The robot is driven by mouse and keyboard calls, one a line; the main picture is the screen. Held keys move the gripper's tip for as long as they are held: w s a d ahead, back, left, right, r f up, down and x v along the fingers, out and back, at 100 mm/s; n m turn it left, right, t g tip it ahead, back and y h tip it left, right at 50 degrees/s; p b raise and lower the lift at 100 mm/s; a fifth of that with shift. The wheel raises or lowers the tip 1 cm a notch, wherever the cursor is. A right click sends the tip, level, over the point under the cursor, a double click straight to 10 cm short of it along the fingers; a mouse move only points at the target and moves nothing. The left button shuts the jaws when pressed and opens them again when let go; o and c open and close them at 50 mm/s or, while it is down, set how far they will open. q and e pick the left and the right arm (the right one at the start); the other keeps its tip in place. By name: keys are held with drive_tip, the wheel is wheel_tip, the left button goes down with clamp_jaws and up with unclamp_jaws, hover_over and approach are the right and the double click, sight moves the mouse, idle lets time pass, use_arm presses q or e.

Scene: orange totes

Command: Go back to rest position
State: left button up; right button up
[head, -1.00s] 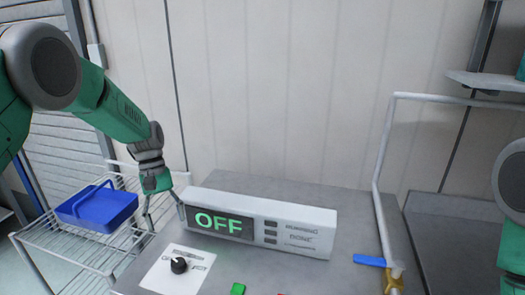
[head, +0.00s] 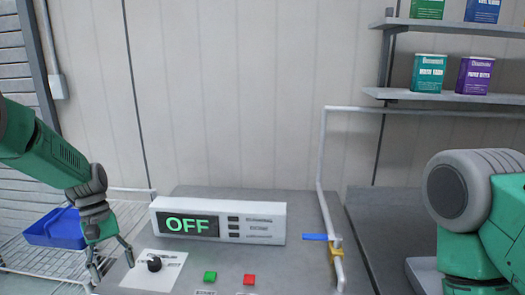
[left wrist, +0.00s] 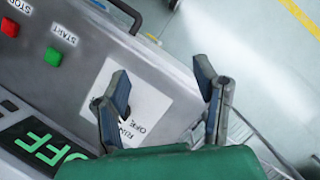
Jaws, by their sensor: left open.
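My left gripper (head: 112,265) hangs at the lower left of the head view, its two fingers apart and empty. It is just left of a black knob (head: 154,264) on a white plate. In the left wrist view the open fingers of my left gripper (left wrist: 165,95) show above the panel, with the white plate (left wrist: 148,100) partly behind one finger. My right arm shows at the right edge of the head view, but its gripper is out of frame.
A display box (head: 262,222) reading OFF stands on the grey panel, with green (head: 210,276) and red (head: 249,279) buttons in front. A pipe with a blue-handled valve (head: 315,237) rises at right. A blue basket (head: 55,230) sits on a wire rack. Shelves (head: 450,95) hold cans.

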use_arm(q)
drive_tip(key=s+d+f+m+t+y, duration=0.1)
drive_tip(key=s+d+f+m+y, duration=0.2)
drive_tip(key=s+f, duration=1.6)
drive_tip(key=s+d+f+m+t, duration=0.1)
drive_tip(key=s+m, duration=0.1)
drive_tip(key=s, duration=0.6)
drive_tip(key=s+d+m+t, duration=0.1)
drive_tip(key=s+d+m, duration=0.15)
drive_tip(key=s, duration=0.65)
drive_tip(key=w+f+m+t+b, duration=0.1)
drive_tip(key=w+f+b, duration=0.2)
drive_tip(key=f+b, duration=1.1)
drive_tip(key=shift+b, duration=0.4)
use_arm(e)
wheel_tip(320, 180, down, 15)
drive_tip(key=shift+w, duration=0.25)
use_arm(q)
drive_tip(key=shift+w+d+f, duration=0.1)
